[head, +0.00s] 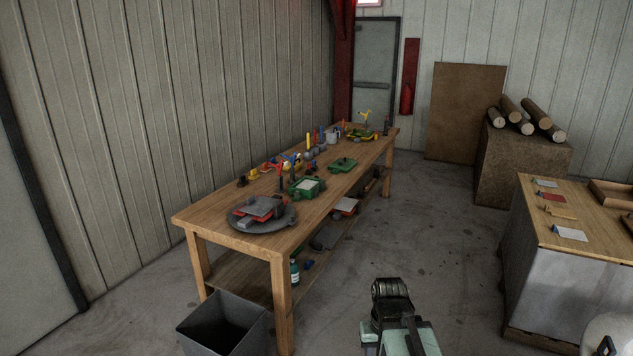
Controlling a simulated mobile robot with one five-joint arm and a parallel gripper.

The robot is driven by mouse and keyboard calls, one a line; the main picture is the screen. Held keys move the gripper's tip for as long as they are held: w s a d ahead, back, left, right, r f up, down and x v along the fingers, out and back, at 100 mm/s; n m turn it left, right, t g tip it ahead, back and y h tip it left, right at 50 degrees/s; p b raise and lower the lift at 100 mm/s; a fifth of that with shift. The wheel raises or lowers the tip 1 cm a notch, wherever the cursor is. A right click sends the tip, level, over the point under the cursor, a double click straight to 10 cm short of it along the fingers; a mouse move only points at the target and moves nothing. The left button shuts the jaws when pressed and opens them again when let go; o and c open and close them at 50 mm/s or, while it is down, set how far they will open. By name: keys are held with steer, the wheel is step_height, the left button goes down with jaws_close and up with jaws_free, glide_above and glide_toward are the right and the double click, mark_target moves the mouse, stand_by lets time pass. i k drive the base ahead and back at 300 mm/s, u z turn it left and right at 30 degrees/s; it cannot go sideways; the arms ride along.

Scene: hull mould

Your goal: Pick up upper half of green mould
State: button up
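A long wooden workbench stands along the left wall. A flat green mould piece (343,166) with a small raised part on top lies on the bench's middle, near its right edge. A deeper green mould piece (307,188) with a pale inside sits closer to me on the bench. I cannot tell for sure which is the upper half; the flat piece looks like a lid. The two lie apart. Part of my arm shows at the bottom, on the floor side of the bench, well short of both. My gripper's fingers cannot be made out.
A round grey plate (283,219) with red and grey parts is at the bench's near end. Several tools stand along the wall side. A dark bin (222,325) stands before the bench (225,210). A second table (600,235) is at right. Floor between is clear.

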mark_target(343, 165)
steer(key=z, duration=0.7)
steer(key=i, duration=7.5)
steer(key=u, duration=2.65)
